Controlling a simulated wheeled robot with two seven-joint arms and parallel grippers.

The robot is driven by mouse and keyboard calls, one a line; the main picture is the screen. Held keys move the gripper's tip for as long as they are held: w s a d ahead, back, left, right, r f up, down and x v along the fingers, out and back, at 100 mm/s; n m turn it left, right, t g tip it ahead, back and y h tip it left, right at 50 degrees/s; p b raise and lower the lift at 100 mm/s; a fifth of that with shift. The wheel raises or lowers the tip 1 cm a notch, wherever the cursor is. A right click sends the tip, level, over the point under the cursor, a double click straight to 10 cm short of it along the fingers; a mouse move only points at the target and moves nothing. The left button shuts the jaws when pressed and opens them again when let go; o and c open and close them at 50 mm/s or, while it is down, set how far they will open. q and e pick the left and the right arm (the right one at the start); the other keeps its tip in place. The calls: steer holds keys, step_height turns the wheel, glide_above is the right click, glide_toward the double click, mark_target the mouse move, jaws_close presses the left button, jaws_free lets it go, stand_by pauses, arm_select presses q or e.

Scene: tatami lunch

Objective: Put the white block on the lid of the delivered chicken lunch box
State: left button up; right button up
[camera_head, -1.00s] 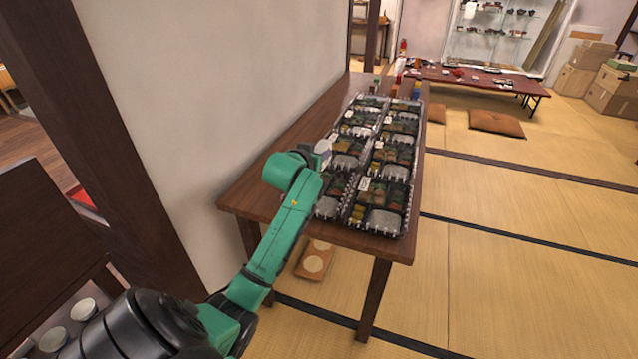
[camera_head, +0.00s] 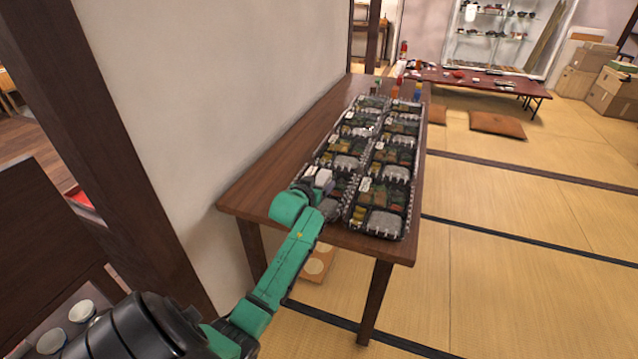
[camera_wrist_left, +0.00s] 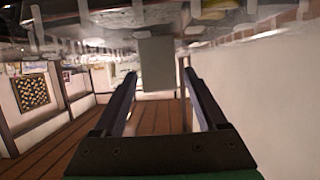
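Several clear-lidded black lunch boxes (camera_head: 378,222) stand in two columns on the wooden table (camera_head: 262,190). Some have small white labels; I cannot tell which one is the delivered chicken lunch box. My left gripper (camera_head: 319,182) is over the near end of the left column, hiding part of a box there. It is shut on the white block (camera_head: 322,177), which looks like a grey rectangle (camera_wrist_left: 157,63) between the fingertips in the left wrist view. I cannot tell the block's height above the lids. My right gripper is not in view.
A white wall (camera_head: 230,90) runs along the table's left side. Bottles (camera_head: 398,78) stand at the table's far end. A low red table (camera_head: 470,80) and cushions (camera_head: 497,122) are farther back. The tatami floor (camera_head: 510,270) to the right is clear.

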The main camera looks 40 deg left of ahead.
arm_select(q)
steer(key=shift+r, duration=0.2)
steer(key=v, duration=1.2)
steer(key=shift+p, duration=0.35)
